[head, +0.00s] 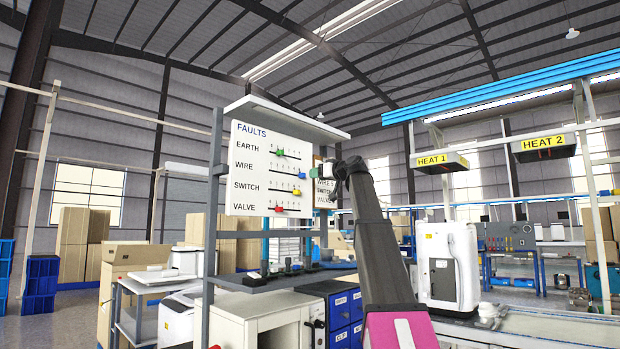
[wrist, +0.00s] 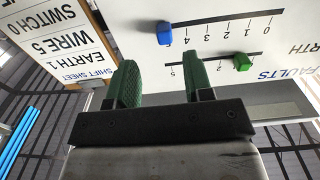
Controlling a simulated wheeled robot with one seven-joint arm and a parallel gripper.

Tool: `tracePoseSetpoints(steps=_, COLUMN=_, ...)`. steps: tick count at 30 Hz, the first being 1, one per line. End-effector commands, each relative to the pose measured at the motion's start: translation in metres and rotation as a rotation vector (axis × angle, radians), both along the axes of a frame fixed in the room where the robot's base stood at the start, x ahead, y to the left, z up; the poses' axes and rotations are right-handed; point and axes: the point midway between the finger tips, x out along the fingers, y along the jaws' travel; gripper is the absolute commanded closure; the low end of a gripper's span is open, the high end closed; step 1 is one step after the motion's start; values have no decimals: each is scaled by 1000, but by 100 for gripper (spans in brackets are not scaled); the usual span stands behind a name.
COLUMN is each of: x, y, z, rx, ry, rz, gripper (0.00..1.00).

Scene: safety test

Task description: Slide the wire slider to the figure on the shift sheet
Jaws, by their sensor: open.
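The white FAULTS board (head: 238,205) has rows EARTH, WIRE, SWITCH and VALVE, each with a slider on a scale. The blue wire slider (head: 302,175) sits at the right end of its row. In the upside-down wrist view, the blue slider (wrist: 164,34) is at the left, by the 5 end of the 0-to-5 scale. The shift sheet (wrist: 55,38) reads EARTH 1, WIRE 5, SWITCH 0; its head-view part (head: 325,191) is mostly hidden. My gripper (wrist: 161,68) is open and empty, its green fingers apart from the blue slider.
The green earth slider (wrist: 242,62) is near the right finger in the wrist view. The yellow switch slider (head: 297,192) and red valve slider (head: 279,208) are lower on the board. A white cabinet (head: 255,325) and blue drawers (head: 342,312) stand below.

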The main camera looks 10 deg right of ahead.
Motion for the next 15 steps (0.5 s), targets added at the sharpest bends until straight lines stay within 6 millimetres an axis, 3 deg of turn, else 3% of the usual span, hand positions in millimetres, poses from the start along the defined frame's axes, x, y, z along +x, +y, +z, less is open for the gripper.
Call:
tracePoseSetpoints(steps=6, x=-22, y=-17, z=-1, rx=0, ry=0, rz=-1, gripper=53)
tracePoseSetpoints(steps=15, x=-27, y=-20, z=0, rx=0, ry=0, rz=0, gripper=53)
